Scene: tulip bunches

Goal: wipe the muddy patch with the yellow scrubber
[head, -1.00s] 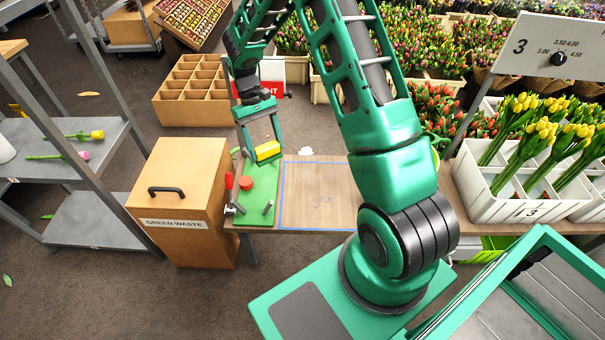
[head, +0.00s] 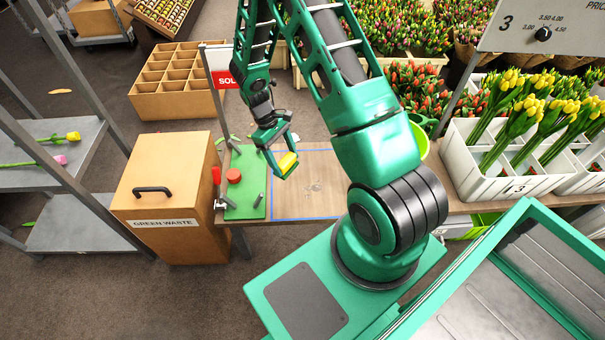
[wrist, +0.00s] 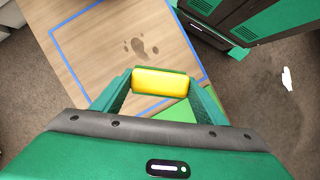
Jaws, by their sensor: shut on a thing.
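My gripper (head: 279,164) is shut on the yellow scrubber (head: 287,162) and holds it above the bench, over the left part of the blue-outlined square. In the wrist view the scrubber (wrist: 160,82) sits between the two fingers of my gripper (wrist: 160,88). The muddy patch (head: 314,188) is a set of faint brown blotches inside the outline, to the right of the scrubber and apart from it. In the wrist view the muddy patch (wrist: 141,47) shows beyond the scrubber, with several separate spots.
A green board (head: 245,205) with a red knob (head: 234,175) and a red-handled clamp (head: 217,178) lies left of the outline. The green waste bin (head: 165,195) stands further left. A white crate of yellow tulips (head: 480,175) stands on the right.

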